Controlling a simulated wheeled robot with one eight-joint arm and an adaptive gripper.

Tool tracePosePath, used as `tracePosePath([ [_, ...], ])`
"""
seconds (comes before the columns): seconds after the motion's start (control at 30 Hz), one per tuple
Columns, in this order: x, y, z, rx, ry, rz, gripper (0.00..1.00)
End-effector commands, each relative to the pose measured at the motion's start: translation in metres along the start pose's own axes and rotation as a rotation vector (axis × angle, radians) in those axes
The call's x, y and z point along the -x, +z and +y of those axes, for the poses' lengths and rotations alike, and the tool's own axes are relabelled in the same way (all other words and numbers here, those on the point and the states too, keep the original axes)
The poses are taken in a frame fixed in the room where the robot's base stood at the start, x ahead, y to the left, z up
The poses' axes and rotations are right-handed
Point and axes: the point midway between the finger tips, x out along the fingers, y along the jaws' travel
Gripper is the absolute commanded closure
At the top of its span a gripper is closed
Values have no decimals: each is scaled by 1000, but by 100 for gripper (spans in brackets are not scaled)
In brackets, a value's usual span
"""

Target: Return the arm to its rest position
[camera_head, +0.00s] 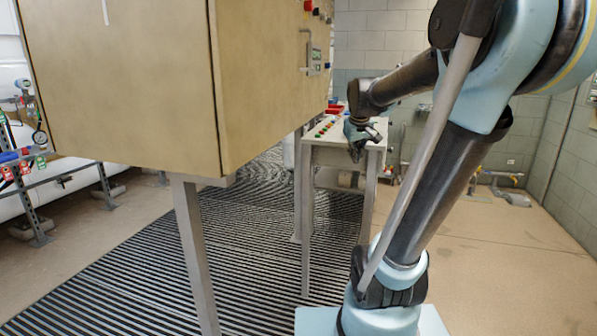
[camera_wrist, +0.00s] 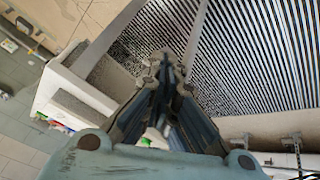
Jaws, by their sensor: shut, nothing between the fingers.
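My arm (camera_head: 430,190) rises on the right of the head view and bends over to the left. My gripper (camera_head: 362,145) hangs at its end in front of a pale control console (camera_head: 345,155) with coloured buttons on top. In the wrist view my gripper (camera_wrist: 166,65) has its fingers drawn together, with nothing held between them. In that view the fingers point toward the striped floor mat (camera_wrist: 240,55), past a pale console edge. Whether the gripper touches the console cannot be told.
A large beige cabinet (camera_head: 130,85) on metal legs stands close on the left. White tanks and a rack with gauges (camera_head: 35,160) are farther left. Pipe fittings (camera_head: 500,180) lie along the back right wall. The tan floor (camera_head: 510,260) at right is clear.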

Motion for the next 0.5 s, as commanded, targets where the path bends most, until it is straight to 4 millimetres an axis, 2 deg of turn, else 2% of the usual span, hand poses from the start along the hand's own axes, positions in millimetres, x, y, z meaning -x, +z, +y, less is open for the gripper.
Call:
tracePosePath([
  [0.03, 1, 22, -8, -20, -9, -17, 100],
  [0.1, 0, 50, -18, -49, -22, -41, 100],
  [0.5, -14, 203, -78, -209, -82, -183, 100],
])
